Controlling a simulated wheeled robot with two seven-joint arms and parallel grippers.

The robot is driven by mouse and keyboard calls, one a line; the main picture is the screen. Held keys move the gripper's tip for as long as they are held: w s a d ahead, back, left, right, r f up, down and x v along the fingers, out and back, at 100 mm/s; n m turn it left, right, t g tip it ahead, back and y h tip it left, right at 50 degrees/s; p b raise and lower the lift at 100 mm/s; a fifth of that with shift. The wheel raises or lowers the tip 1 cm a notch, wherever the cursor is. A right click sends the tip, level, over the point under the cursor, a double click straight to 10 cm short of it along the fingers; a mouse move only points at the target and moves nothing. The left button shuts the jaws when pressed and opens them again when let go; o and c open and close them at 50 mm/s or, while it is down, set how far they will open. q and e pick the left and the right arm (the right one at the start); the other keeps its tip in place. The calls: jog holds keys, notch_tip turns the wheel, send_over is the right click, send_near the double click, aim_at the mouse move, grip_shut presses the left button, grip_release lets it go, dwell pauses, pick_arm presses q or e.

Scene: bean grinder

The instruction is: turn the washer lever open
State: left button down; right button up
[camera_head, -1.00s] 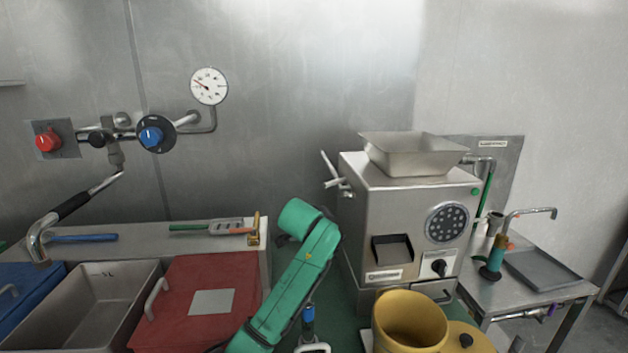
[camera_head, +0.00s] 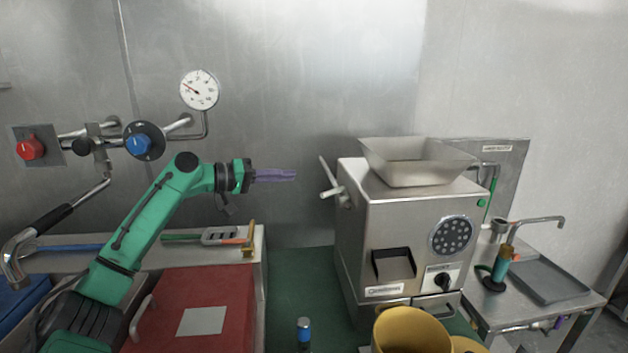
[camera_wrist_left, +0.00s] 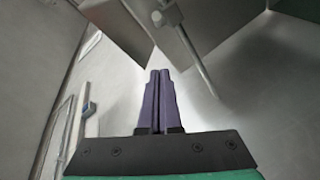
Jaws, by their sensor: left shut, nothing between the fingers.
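A thin metal lever (camera_head: 329,174) sticks up at a slant from the left side of the steel grinder (camera_head: 410,240), above a short stub handle (camera_head: 332,192). No label shows whether this is the washer lever. My left gripper (camera_head: 294,175) has its purple fingers closed and empty. It points right toward the lever, with a gap visible in the head view. In the left wrist view, the fingers (camera_wrist_left: 160,72) are together and the lever rod (camera_wrist_left: 199,64) hangs diagonally to their upper right, apart from them. My right gripper is out of view.
A steel hopper (camera_head: 416,160) tops the grinder. A yellow bucket (camera_head: 412,331) stands in front. Left are a red lid (camera_head: 205,285), a wall gauge (camera_head: 199,90), a blue valve knob (camera_head: 139,145) and a red knob (camera_head: 30,149).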

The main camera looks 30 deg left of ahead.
aim_at(331, 193)
pick_arm(q)
jog(key=w+d+f+p, duration=0.3)
jog(key=w+d+p, duration=0.1)
jog(key=d, duration=0.2)
jog(key=shift+d, duration=0.25)
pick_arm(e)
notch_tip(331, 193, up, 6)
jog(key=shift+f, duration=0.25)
pick_arm(q)
jog(key=shift+f, duration=0.1)
